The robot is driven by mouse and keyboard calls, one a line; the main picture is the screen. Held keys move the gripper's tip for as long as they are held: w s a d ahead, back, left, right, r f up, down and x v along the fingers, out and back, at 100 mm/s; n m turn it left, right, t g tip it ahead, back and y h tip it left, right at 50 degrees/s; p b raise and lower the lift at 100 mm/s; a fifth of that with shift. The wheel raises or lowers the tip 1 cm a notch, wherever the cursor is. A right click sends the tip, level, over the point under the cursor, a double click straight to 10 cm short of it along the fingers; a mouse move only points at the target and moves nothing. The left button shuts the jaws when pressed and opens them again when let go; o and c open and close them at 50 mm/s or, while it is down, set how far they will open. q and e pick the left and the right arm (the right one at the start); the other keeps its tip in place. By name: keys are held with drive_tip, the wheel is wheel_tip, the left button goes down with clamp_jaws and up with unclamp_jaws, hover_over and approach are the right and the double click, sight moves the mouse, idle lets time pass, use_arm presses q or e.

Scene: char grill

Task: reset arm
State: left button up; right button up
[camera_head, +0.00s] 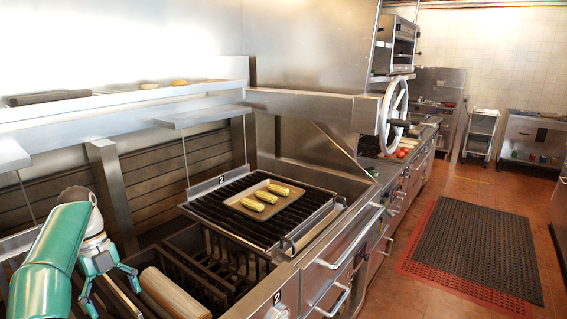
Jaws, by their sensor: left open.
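My left gripper (112,291) is at the lower left, at the end of my green left arm. Its fingers are spread and point down, with nothing seen between them. It hangs over the left part of the open firebox, just left of a pale ribbed cylinder (174,293) lying there. I cannot tell its exact height above it. My right gripper is not in view.
A steel shelf (112,99) runs along the back wall, holding a dark long item (48,97) and small brown items. A large spoked handwheel (393,112) stands right of the grill. A dark floor mat (470,245) lies on the open floor at right.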

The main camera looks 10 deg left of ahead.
use_arm(q)
drive_tip(key=shift+w+d+r, duration=0.1)
drive_tip(key=shift+w+d, duration=0.15)
drive_tip(key=shift+d, duration=0.3)
drive_tip(key=w+d+f+n+y, duration=0.1)
drive_tip(key=w+d+n, duration=0.1)
drive_tip(key=d, duration=0.5)
drive_tip(key=w+d+f+n+y, duration=0.1)
drive_tip(key=w+d+n, duration=0.15)
drive_tip(key=d, duration=0.55)
drive_tip(key=s+d+f+n+t, duration=0.1)
drive_tip(key=s+d+f+n, duration=0.15)
drive_tip(key=d, duration=0.45)
drive_tip(key=s+d+f+n+t, duration=0.1)
drive_tip(key=d+f+n, duration=0.1)
drive_tip(key=d+f, duration=0.3)
drive_tip(key=s+d+f+n+h, duration=0.1)
drive_tip(key=s+d+f+n, duration=0.2)
drive_tip(key=f, duration=0.6)
drive_tip(key=s+d+f+n+h, duration=0.15)
drive_tip(key=s+f+n, duration=0.25)
drive_tip(key=f, duration=0.4)
drive_tip(key=s+f+n, duration=0.4)
drive_tip(key=s, duration=0.3)
drive_tip(key=s+f+n, duration=0.5)
drive_tip(key=s, duration=0.3)
drive_tip(key=shift+w+h, duration=0.1)
drive_tip(key=shift+h, duration=0.15)
